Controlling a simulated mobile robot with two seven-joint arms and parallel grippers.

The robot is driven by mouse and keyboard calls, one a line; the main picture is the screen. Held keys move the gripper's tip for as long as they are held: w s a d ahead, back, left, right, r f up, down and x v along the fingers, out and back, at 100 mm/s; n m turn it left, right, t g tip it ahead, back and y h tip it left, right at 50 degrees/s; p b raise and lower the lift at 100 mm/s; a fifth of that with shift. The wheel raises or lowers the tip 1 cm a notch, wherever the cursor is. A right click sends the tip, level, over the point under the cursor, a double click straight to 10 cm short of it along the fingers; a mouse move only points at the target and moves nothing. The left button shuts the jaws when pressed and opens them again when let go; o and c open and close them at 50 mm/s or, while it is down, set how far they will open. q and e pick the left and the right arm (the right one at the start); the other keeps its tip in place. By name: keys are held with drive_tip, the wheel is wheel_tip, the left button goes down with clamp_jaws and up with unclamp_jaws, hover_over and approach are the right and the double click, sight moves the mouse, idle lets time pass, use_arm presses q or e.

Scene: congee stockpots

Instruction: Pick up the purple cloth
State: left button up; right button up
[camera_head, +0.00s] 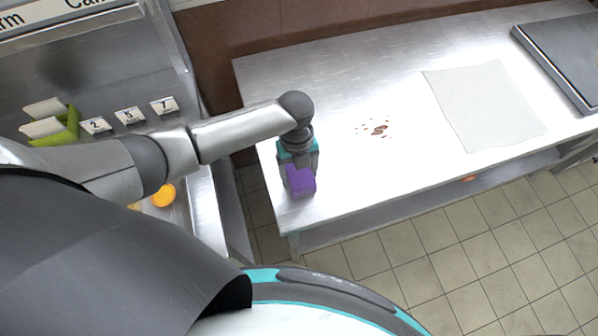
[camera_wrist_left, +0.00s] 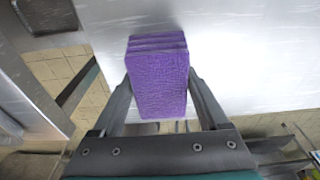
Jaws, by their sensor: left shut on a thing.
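The purple cloth (camera_head: 301,181) is a folded block with several layers, at the front left corner of the metal table. My left gripper (camera_head: 300,172) is over that corner and shut on the cloth. In the left wrist view the cloth (camera_wrist_left: 158,82) sits between the two fingers of the left gripper (camera_wrist_left: 158,100), which touch its sides. I cannot tell whether the cloth rests on the tabletop or hangs just above it. My right gripper is not in view.
The metal table (camera_head: 345,80) has a brown spill (camera_head: 379,129) in its middle. A pale sheet (camera_head: 483,105) lies to the right, beside a dark flat slab (camera_head: 570,55). At left, a counter holds number cards (camera_head: 129,116), a green holder (camera_head: 62,128) and an orange round thing (camera_head: 164,195).

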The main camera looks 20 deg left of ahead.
use_arm(q)
drive_tip(key=shift+r, duration=0.15)
wheel_tip(320, 180, up, 20)
drive_tip(key=p, duration=0.3)
drive_tip(key=shift+p, duration=0.3)
